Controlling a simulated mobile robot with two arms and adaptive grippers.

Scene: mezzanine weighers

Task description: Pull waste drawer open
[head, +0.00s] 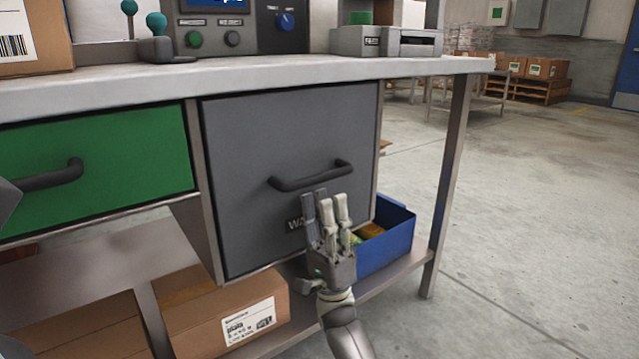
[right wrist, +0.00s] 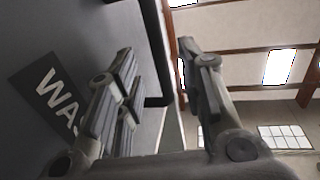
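The waste drawer (head: 285,135) is the large grey front under the bench, and it looks shut. Its dark bar handle (head: 312,176) runs across the right half; in the right wrist view the handle (right wrist: 153,45) shows beyond the fingertips, roughly between the fingers. My right gripper (head: 328,203) is just below the handle, fingers pointing up, and partly covers the "WA" label (head: 295,223). In the right wrist view its fingers (right wrist: 158,60) are spread with nothing between them. Contact with the handle cannot be told. Only grey slivers, perhaps my left arm, show at the left edge.
A green drawer (head: 100,165) with its own handle is at left. A blue bin (head: 385,243) stands on the lower shelf behind my right gripper, near a bench leg (head: 450,185). A cardboard box (head: 225,310) is below. Open floor (head: 540,220) lies at right.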

